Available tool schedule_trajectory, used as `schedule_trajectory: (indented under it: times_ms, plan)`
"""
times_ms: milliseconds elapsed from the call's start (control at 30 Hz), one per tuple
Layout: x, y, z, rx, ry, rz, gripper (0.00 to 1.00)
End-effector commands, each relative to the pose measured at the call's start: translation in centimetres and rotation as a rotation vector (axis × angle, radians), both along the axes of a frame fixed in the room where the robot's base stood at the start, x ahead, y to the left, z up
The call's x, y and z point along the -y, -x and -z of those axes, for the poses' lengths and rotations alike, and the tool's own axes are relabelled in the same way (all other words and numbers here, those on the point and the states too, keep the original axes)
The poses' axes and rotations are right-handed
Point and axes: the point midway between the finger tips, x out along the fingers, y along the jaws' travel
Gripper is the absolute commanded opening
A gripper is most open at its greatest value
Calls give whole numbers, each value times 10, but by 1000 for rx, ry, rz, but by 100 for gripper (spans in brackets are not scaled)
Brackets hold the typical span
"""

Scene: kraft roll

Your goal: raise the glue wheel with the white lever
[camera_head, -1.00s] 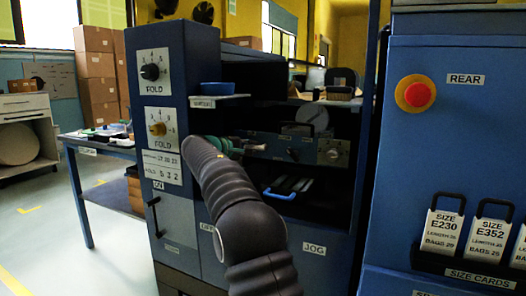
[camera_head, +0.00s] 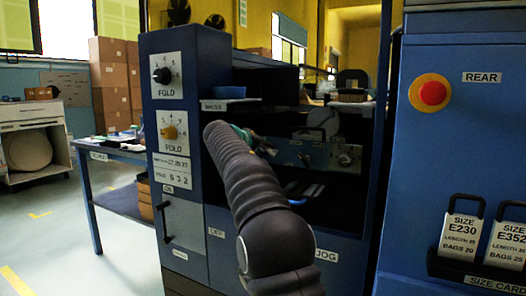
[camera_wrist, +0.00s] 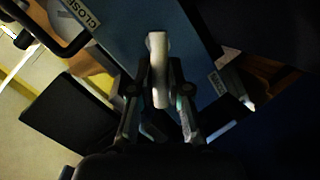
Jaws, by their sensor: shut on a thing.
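The white lever (camera_wrist: 158,58) stands between my fingers in the wrist view, its rounded pale end poking out past the tips. My gripper (camera_wrist: 159,75) is shut on it. Behind the lever is a blue panel (camera_wrist: 150,25) with a label reading CLOSE at its left edge and another label at its right. In the head view my dark arm reaches into the machine bay and hides most of the gripper and the lever. I cannot pick out the glue wheel with certainty in either view.
A grey unit (camera_head: 300,152) with knobs sits inside the dark bay. The left cabinet (camera_head: 179,120) carries two fold dials. A red stop button (camera_head: 432,93) and size cards (camera_head: 459,238) are on the right cabinet. Open floor lies at the left.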

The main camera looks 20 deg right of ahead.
Motion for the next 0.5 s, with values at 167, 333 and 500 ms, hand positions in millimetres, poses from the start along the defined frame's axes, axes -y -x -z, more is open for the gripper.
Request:
schedule_trajectory:
  times_ms: [167,333,500]
  plan:
    - [0,0,-1,12,-9,0,0]
    - [1,0,-1,13,-10,0,0]
    - [1,0,-1,13,-9,-1,22]
